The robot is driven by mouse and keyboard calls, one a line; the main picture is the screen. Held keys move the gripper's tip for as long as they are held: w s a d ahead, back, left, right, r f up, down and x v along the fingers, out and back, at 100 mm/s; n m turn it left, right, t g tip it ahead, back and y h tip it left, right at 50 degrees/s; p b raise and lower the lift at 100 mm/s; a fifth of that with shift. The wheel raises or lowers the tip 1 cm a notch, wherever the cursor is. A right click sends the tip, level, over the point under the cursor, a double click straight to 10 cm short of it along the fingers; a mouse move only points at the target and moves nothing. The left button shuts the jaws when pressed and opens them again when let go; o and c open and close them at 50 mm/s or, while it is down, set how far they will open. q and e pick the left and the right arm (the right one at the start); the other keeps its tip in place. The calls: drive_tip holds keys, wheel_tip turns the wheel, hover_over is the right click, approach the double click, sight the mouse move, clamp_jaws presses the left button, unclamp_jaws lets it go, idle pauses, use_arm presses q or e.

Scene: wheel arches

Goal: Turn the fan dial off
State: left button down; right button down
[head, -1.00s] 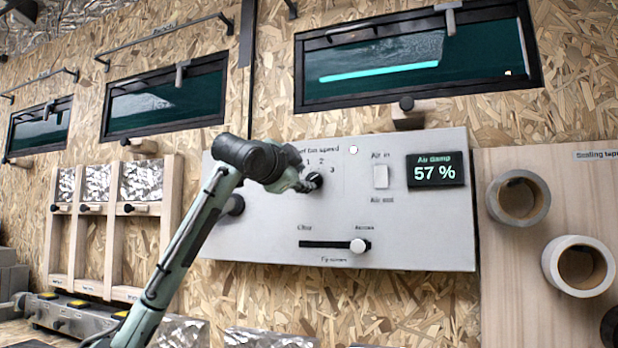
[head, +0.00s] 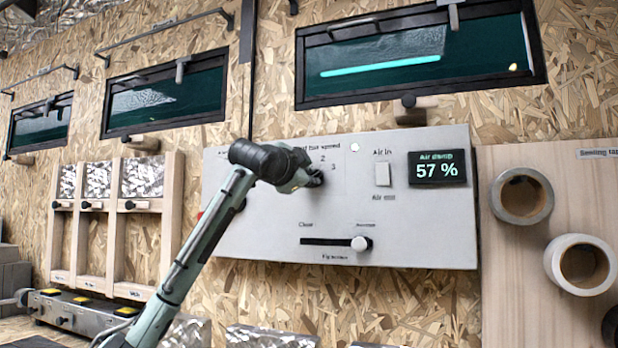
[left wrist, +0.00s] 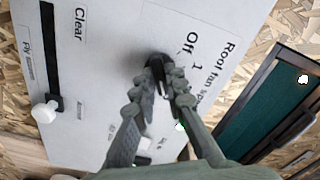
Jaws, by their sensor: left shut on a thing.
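The fan dial (head: 316,178) is a black knob on the grey control panel (head: 270,240), under the roof fan speed label with its marked numbers. My left gripper (head: 308,178) is at the dial, shut on it, and hides part of the scale in the head view. In the left wrist view the two fingers of my left gripper (left wrist: 168,90) close around the black dial (left wrist: 157,62). "Off" and "1" are readable beside it there. The dial's pointer is mostly covered by the fingers, so its exact setting cannot be told. My right gripper is not in view.
On the same panel are a white rocker switch (head: 382,174), a display reading 57 % (head: 437,168), and a fly screen slider (head: 361,243). Another dark knob is partly behind my left arm. Tape rolls (head: 521,196) hang at right. Windows (head: 420,58) are above.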

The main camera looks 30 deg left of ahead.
use_arm(q)
drive_tip(key=shift+n, duration=0.4)
drive_tip(key=n, duration=2.3)
drive_tip(key=shift+d, duration=0.1)
idle(0.5)
drive_tip(key=c, duration=1.6)
unclamp_jaws()
drive_tip(key=shift+o, duration=0.2)
